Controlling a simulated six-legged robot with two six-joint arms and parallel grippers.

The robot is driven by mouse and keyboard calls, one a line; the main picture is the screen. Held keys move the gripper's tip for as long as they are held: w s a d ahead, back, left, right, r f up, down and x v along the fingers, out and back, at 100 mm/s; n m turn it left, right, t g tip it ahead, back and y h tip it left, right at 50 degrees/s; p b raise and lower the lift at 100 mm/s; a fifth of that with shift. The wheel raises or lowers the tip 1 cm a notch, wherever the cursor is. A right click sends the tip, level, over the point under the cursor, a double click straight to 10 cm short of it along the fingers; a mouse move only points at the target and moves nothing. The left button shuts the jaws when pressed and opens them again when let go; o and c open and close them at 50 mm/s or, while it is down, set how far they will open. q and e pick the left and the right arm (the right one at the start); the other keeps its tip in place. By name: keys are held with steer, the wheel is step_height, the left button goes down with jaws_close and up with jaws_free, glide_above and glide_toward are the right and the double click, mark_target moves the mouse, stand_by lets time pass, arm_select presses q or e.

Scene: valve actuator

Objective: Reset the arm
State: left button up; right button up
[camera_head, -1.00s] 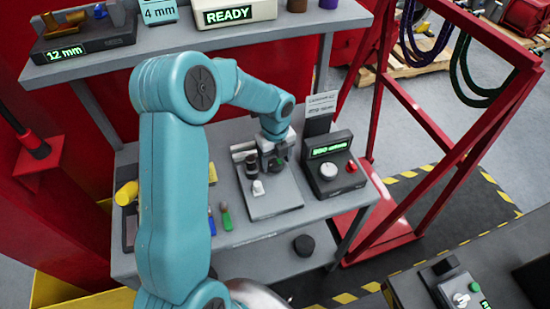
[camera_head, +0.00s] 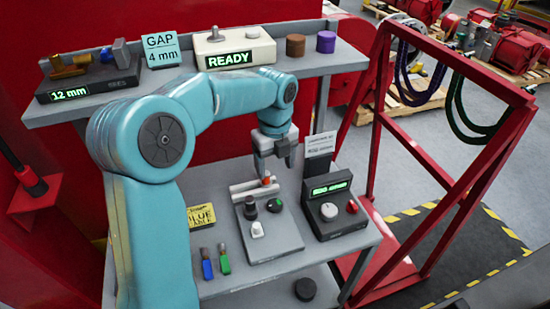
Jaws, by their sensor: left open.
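My left arm (camera_head: 160,140) is teal; it comes in from the left and reaches over the bench. Its grey left gripper (camera_head: 275,165) points down at the rear of a grey fixture plate (camera_head: 280,246) and is open, with nothing seen held. On the plate are a black knob (camera_head: 274,205), a dark post (camera_head: 250,208) and a white lever (camera_head: 257,230). A small red part (camera_head: 267,180) shows just below the fingers, near a light bar at the plate's rear. My right gripper is not in view.
A control box (camera_head: 334,207) with a green display stands right of the plate. The shelf above holds a READY box (camera_head: 235,48), a 12 mm gauge (camera_head: 88,85) and a GAP 4 mm sign (camera_head: 162,50). A red frame (camera_head: 450,180) stands at right. Screwdrivers (camera_head: 215,263) lie left of the plate.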

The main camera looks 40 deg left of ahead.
arm_select(q)
steer(key=shift+r, duration=1.05)
